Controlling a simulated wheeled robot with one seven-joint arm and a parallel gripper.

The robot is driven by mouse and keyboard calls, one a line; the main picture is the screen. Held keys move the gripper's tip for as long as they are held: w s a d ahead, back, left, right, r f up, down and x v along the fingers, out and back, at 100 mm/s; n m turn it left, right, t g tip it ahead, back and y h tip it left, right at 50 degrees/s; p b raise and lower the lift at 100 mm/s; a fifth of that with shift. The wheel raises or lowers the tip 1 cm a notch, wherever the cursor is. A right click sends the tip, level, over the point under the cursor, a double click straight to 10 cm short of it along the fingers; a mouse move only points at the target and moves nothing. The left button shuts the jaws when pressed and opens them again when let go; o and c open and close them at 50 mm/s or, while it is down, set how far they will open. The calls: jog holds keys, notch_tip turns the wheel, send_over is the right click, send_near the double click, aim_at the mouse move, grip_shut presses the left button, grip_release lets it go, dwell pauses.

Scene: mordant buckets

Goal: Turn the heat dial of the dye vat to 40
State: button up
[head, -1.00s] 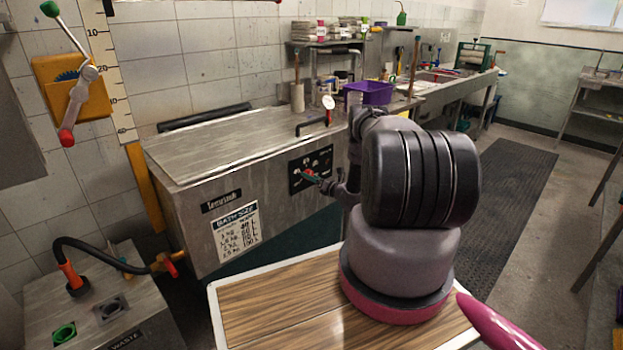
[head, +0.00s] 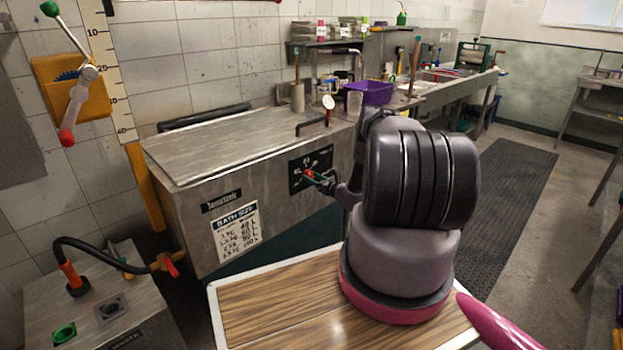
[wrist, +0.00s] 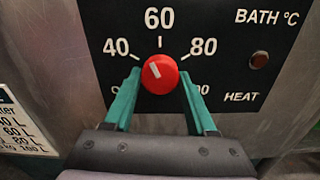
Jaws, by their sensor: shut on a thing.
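The dye vat (head: 275,195) is a long steel tank with a closed lid, left of my arm in the head view. Its black heat panel (wrist: 225,60) reads BATH °C, with 40, 60 and 80 around a round red dial (wrist: 160,74). The white mark on the dial points up and left, between 40 and 60. My gripper (wrist: 160,80) has its teal fingers shut on the dial, one on each side. The lowest numbers are partly hidden behind the fingers. In the head view my gripper (head: 318,178) is small against the panel.
A purple bin (head: 371,92) and a round gauge (head: 328,102) stand beyond the vat. A waste unit (head: 100,310) with a black hose is at lower left. A wood-patterned top (head: 270,305) lies in front. A dark floor mat (head: 515,190) runs along the right.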

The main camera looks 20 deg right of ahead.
jog(key=n, duration=0.7)
jog(key=shift+d, duration=0.15)
dwell(0.3)
jog(key=o, duration=1.4)
jog(key=v, duration=1)
jog(key=shift+s+d+r, duration=0.1)
jog(key=shift+s, duration=0.25)
